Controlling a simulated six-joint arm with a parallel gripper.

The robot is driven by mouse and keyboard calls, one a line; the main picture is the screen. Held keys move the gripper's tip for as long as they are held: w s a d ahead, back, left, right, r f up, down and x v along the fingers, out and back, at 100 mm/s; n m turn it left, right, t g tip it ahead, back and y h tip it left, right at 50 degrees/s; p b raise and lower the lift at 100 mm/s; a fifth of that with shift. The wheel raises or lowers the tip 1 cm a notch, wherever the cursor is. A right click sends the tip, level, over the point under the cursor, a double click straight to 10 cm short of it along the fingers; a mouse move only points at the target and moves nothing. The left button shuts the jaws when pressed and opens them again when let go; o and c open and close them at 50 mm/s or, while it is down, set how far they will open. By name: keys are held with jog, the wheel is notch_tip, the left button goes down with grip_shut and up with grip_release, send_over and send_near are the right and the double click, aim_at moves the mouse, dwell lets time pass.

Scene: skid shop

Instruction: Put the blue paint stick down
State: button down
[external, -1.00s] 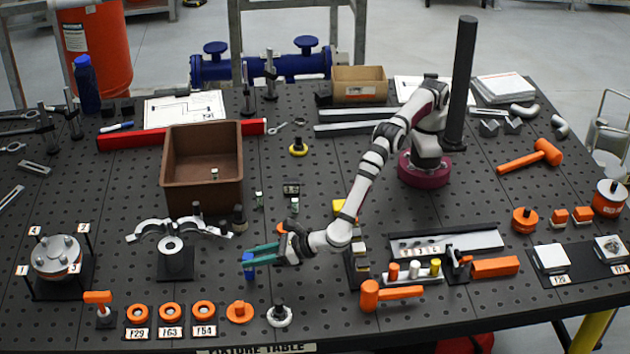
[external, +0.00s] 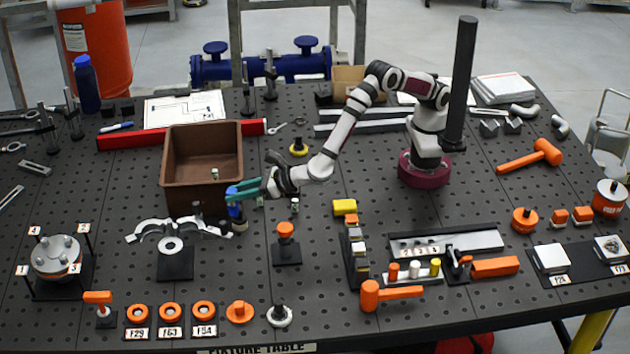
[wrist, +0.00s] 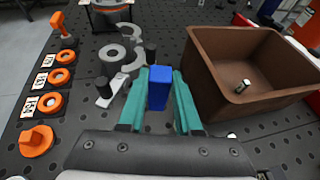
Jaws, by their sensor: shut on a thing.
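My gripper (external: 243,190) has teal fingers shut on the blue paint stick. The blue paint stick (external: 235,208) hangs below the fingertips, close to the front right corner of the brown bin (external: 202,196). In the wrist view the blue paint stick (wrist: 158,88) shows between the two fingers (wrist: 159,98), with the bin (wrist: 222,92) to their right. I cannot tell how far the stick's lower end is above the table.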

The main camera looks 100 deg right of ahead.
jog(key=w+d+f+m+h, duration=0.2)
jog(key=w+d, duration=0.5)
jog(key=w, duration=0.1)
jog(key=shift+g, duration=0.4)
notch_tip(320, 180, down, 9)
jog(key=shift+r, duration=0.15)
jog(key=c, duration=0.6)
grip_release()
